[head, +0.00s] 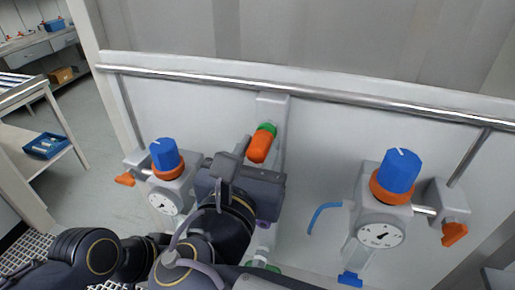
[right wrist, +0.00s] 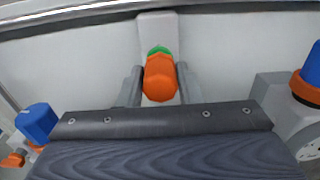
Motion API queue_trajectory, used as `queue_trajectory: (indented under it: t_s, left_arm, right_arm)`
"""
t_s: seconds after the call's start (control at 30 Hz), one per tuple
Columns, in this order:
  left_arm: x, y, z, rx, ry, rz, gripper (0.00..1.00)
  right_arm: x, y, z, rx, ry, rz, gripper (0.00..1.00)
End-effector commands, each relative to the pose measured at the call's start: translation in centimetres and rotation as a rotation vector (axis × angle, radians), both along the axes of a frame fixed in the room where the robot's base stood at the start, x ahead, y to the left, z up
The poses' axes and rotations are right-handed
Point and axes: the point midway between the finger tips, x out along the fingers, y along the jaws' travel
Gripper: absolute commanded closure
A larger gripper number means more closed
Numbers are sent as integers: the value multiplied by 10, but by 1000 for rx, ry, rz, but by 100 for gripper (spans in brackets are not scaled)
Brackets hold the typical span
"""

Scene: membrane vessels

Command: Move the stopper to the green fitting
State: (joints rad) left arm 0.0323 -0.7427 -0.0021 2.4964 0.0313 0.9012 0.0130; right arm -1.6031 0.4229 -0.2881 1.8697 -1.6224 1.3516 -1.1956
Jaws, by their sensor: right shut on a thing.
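The stopper (head: 260,147) is a short orange cylinder, which also shows in the right wrist view (right wrist: 159,80). My right gripper (head: 257,158) is shut on it, with one grey finger on each side in the right wrist view (right wrist: 158,85). The green fitting (head: 269,127) is on a pale upright plate on the wall, directly behind the stopper's far end. It shows as a green edge above the stopper in the right wrist view (right wrist: 158,50). I cannot tell whether stopper and fitting touch. My left gripper is not in view.
Blue-knobbed gauge units stand to the left (head: 168,185) and right (head: 388,205), with orange levers. A metal rail (head: 330,95) runs along the wall above. A blue hose (head: 322,214) curves beside the right unit. Another green part (head: 265,266) is low on the plate.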

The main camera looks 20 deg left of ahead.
Motion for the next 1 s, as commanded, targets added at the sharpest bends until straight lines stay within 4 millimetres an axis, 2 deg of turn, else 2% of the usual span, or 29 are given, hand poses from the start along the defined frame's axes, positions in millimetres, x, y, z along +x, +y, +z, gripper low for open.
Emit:
queue_trajectory:
  t_s: [0.73,0.77,0.93,1.0]
  left_arm:
    - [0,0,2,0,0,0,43]
    - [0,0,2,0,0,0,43]
    - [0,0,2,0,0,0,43]
    - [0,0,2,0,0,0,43]
  right_arm:
    - [12,0,0,1,0,-1,100]
    - [12,0,0,1,0,-1,64]
    - [12,0,0,1,0,0,43]
    - [12,0,0,1,0,0,43]
